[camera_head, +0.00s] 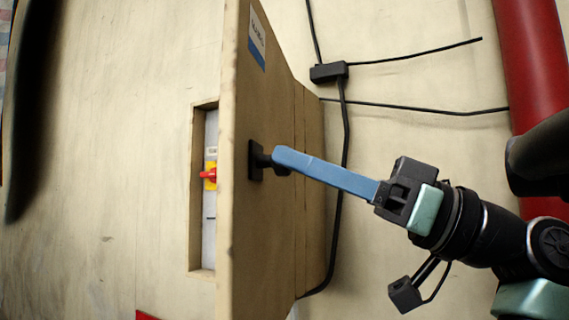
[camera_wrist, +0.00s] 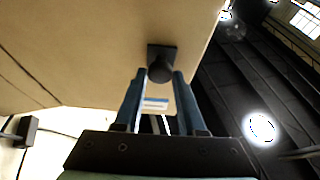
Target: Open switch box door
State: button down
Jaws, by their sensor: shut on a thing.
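The beige switch box door (camera_head: 275,215) stands swung out, nearly edge-on in the head view, with its knob side facing right. Left of it, a recess in the beige panel shows a red and yellow switch (camera_head: 210,175) on a pale plate; the door hides the recess's right part. A black knob (camera_head: 257,158) on a square base sits on the door, and it also shows in the wrist view (camera_wrist: 161,66). My gripper (camera_head: 278,158) reaches in from the right, its blue fingers (camera_wrist: 160,76) shut on the knob, one on each side.
Black cables and a small black junction block (camera_head: 328,72) run along the wall right of the door. A red pipe (camera_head: 535,60) stands at the far right, behind my arm. The panel (camera_head: 100,160) left of the recess is clear.

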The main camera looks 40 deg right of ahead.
jog(key=shift+s+d+r, duration=0.1)
jog(key=shift+s+d, duration=0.05)
jog(key=shift+d, duration=0.05)
dwell(0.3)
jog(key=c, duration=0.5)
grip_release()
jog(key=b+v, duration=0.5)
jog(key=v, duration=0.8)
jog(key=shift+d, duration=0.1)
